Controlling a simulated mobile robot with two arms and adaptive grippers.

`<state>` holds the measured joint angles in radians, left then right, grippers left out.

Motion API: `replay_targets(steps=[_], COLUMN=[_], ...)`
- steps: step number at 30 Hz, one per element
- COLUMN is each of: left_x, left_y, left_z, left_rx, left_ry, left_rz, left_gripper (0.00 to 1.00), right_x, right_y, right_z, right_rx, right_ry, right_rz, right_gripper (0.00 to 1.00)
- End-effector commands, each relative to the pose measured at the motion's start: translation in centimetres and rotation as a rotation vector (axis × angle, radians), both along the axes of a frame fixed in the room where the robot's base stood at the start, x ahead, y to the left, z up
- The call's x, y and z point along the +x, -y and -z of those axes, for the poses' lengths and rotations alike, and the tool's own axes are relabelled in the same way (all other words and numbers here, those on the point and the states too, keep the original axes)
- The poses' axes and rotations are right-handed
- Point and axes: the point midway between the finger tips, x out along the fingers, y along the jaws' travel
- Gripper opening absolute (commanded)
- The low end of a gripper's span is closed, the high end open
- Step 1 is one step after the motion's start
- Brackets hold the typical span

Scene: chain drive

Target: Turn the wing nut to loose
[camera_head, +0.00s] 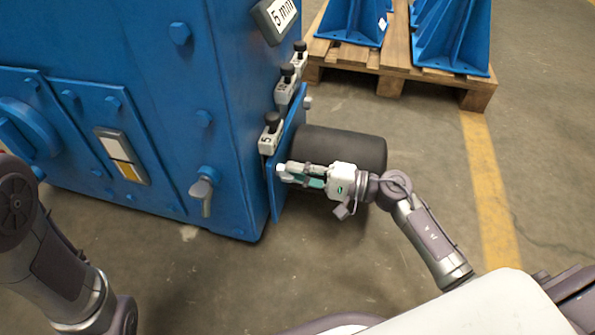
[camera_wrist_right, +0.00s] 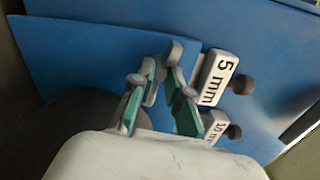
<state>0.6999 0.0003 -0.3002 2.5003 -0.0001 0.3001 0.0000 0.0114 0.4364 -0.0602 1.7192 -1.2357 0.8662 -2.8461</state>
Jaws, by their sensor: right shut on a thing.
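The wing nut (camera_wrist_right: 173,50) is a small grey piece on the blue plate, partly hidden by my fingers in the right wrist view. My right gripper (camera_wrist_right: 160,80) is shut on it, with a green-edged finger on either side. In the head view my right gripper (camera_head: 291,172) reaches in from the right and meets the edge of the blue plate (camera_head: 277,196) on the machine's side. The nut is too small there to tell apart from the fingertips. My left arm shows at the lower left, but its gripper is out of view.
The blue machine (camera_head: 130,55) fills the left. A dark cylinder (camera_head: 345,148) sticks out just behind my right gripper. Black-knobbed pins with tags (camera_head: 270,135) line the plate. A grey handle (camera_head: 203,190) is on the machine's front. A pallet (camera_head: 390,68) with blue brackets stands behind.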

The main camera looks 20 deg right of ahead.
Motion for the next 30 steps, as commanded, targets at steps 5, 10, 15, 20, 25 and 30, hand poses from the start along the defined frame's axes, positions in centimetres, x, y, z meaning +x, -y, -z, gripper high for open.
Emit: replay_targets(steps=[5, 10, 15, 20, 25, 30], left_x=[-0.01, -0.01, -0.01, -0.01, -0.01, 0.00], left_y=[0.00, 0.00, 0.00, 0.00, 0.00, 0.00], left_z=[0.01, 0.01, 0.00, 0.00, 0.00, 0.00], left_rx=[0.000, 0.000, 0.000, 0.000, 0.000, 0.000], left_ry=[0.000, 0.000, 0.000, 0.000, 0.000, 0.000], left_rz=[0.000, 0.000, 0.000, 0.000, 0.000, 0.000], left_gripper=[0.40, 0.40, 0.40, 0.40, 0.40, 0.40], right_x=[0.19, 0.21, 0.21, 0.22, 0.22, 0.21], right_y=[-0.24, -0.26, -0.27, -0.29, -0.29, -0.28], right_z=[-0.09, -0.11, -0.13, -0.14, -0.16, -0.16], right_rx=[-0.040, -0.064, -0.073, -0.073, -0.073, -0.072], right_ry=[0.068, 0.104, 0.116, 0.118, 0.118, 0.118], right_rz=[0.004, 0.004, 0.004, 0.004, 0.004, 0.003], right_gripper=[0.00, 0.00, 0.00, 0.00, 0.00, 0.41])
